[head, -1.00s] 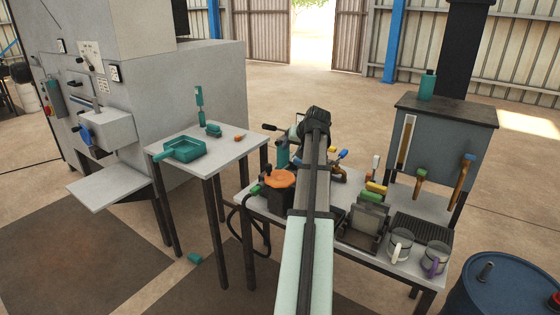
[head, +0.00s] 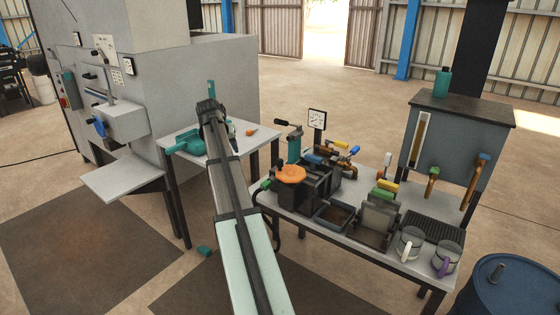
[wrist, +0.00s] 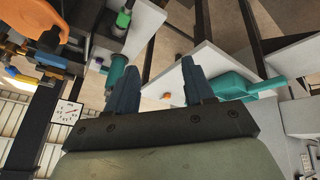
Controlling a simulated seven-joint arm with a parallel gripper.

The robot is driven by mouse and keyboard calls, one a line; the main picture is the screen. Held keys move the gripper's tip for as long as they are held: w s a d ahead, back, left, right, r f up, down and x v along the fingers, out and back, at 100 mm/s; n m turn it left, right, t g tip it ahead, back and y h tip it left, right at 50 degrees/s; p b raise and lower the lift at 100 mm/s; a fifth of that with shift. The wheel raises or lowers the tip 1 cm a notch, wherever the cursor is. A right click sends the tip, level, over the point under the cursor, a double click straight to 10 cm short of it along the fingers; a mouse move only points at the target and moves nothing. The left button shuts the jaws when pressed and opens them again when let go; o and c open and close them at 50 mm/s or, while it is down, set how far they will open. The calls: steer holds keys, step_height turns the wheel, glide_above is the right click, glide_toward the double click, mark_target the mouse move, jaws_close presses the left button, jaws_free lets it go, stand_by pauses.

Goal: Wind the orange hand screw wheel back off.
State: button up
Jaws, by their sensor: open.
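The orange hand screw wheel (head: 292,174) sits on top of a dark block-like press (head: 318,180) at the left of the right-hand bench, in clear view. It looks lobed and about level. In the wrist view the wheel (wrist: 35,28) shows at the top left, partly cut off by the frame. My gripper (wrist: 158,66) is open, with nothing between its two dark fingers, and is well apart from the wheel. In the head view my arm reaches toward the small left table, left of the wheel, and its end hides the fingers.
The small table (head: 178,163) holds a teal pan (head: 187,141) and a small orange piece (head: 251,132). On the bench, a teal post (head: 294,148) and a gauge (head: 317,120) stand behind the wheel. Mugs (head: 410,244) and coloured handles lie to its right.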

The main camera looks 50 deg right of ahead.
steer(key=s+d+r+m+g+h, duration=0.2)
steer(key=s+d+m+g, duration=0.1)
steer(key=s+m, duration=0.1)
steer(key=m+g, duration=0.3)
steer(key=m, duration=0.7)
glide_toward(280, 159)
steer(key=shift+h, duration=0.3)
steer(key=x, duration=1)
steer(key=shift+a+f, duration=0.2)
steer(key=shift+a, duration=0.1)
steer(key=shift+c, duration=0.4)
steer(key=shift+s, duration=0.1)
jaws_close()
